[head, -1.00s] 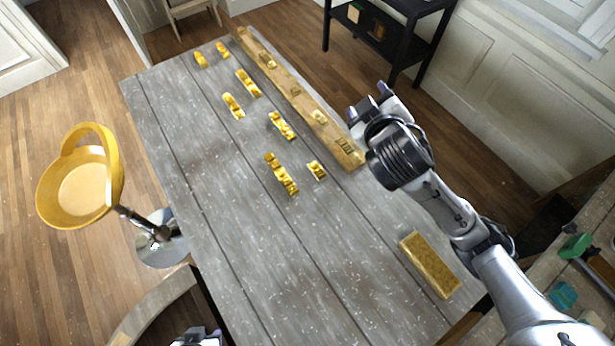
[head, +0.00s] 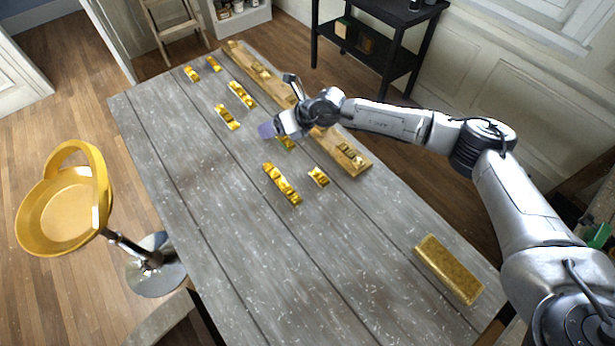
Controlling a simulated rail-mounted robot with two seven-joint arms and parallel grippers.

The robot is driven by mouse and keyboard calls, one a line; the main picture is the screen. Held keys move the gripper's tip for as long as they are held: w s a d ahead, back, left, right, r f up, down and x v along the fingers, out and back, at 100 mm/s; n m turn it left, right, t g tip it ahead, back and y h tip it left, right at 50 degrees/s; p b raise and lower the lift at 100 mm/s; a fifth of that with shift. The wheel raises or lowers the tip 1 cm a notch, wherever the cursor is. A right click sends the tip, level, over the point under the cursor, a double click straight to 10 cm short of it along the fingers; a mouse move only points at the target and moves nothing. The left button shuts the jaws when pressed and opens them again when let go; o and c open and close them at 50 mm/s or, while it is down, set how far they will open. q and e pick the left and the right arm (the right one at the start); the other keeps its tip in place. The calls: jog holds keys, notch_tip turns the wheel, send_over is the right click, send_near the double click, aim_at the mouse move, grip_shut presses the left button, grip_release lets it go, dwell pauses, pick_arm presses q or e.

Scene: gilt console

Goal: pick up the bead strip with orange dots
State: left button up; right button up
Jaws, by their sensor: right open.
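Several gold bead strips lie on the grey plank table (head: 210,220); orange dots are too small to make out on any of them. One strip (head: 286,144) is mostly hidden under my right gripper (head: 279,106). The gripper is open, its fingers spread above the table around that spot; I cannot tell whether it touches the strip. A long strip (head: 281,184) lies nearer, with a short piece (head: 318,177) to its right. Other strips (head: 241,95) (head: 227,117) and two small pieces (head: 192,74) (head: 213,64) lie farther back. My left gripper is out of view.
A long wooden rail (head: 350,158) bearing gold pieces runs along the table's right edge, partly behind my right gripper. A gold block (head: 448,268) lies at the near right. A yellow stool (head: 65,205) stands left; a black shelf (head: 385,50) stands behind. The table's near half is mostly clear.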

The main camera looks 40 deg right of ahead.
jog(key=s+d+f+g+h, duration=0.2)
jog(key=d+f+g+h, duration=0.1)
jog(key=d+f+h, duration=0.15)
jog(key=m+g+h, duration=0.1)
jog(key=g+h, duration=0.3)
jog(key=g, duration=0.1)
send_over(319, 174)
notch_tip(319, 174, down, 3)
jog(key=shift+y, duration=0.35)
notch_tip(319, 174, down, 14)
jog(key=shift+s+r+p, duration=0.15)
jog(key=shift+p, duration=0.15)
jog(key=shift+c, duration=0.2)
jog(key=c, duration=1)
jog(key=shift+r, duration=0.15)
